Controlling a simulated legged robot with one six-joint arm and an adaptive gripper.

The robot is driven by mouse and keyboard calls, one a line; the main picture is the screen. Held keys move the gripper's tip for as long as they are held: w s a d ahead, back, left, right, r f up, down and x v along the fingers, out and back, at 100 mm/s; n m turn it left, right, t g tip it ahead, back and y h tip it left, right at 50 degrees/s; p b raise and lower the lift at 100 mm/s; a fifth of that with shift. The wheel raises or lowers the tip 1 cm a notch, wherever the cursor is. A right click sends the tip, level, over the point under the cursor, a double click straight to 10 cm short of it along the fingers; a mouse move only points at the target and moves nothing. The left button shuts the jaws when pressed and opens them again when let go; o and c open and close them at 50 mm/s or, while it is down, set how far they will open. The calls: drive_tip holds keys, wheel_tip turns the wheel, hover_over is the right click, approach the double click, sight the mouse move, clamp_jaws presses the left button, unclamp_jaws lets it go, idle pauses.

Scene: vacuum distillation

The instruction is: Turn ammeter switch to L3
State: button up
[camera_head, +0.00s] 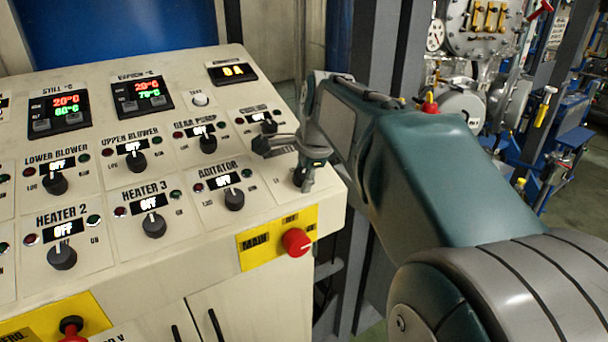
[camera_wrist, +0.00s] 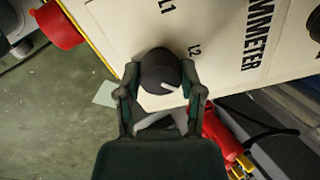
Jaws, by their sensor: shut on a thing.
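The ammeter switch is a round black knob (camera_wrist: 158,74) with a white pointer line, on the cream panel in the wrist view. The pointer is aimed to the lower right in that picture. The printed marks L1, L2 and AMMETER show near it; no L3 mark is visible. My gripper (camera_wrist: 160,68) is shut on the knob, one finger on each side. In the head view my gripper (camera_head: 282,160) is at the right edge of the sloping panel, and I cannot make out the knob clearly there.
Other black knobs, such as the agitator knob (camera_head: 234,199) and gear pump knob (camera_head: 207,143), sit left of my gripper. A red main button (camera_head: 297,242) on a yellow plate is just below. Pipes and valves stand at the back right.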

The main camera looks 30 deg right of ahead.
drive_tip(key=shift+s+f+m, duration=0.1)
drive_tip(key=shift+f+m, duration=0.15)
drive_tip(key=shift+m, duration=0.75)
drive_tip(key=o, duration=1.2)
drive_tip(key=shift+c, duration=0.2)
drive_tip(key=shift+r, duration=0.1)
drive_tip(key=shift+r, duration=0.1)
drive_tip(key=v, duration=1.1)
drive_tip(key=shift+r, duration=0.35)
drive_tip(key=shift+a, duration=0.1)
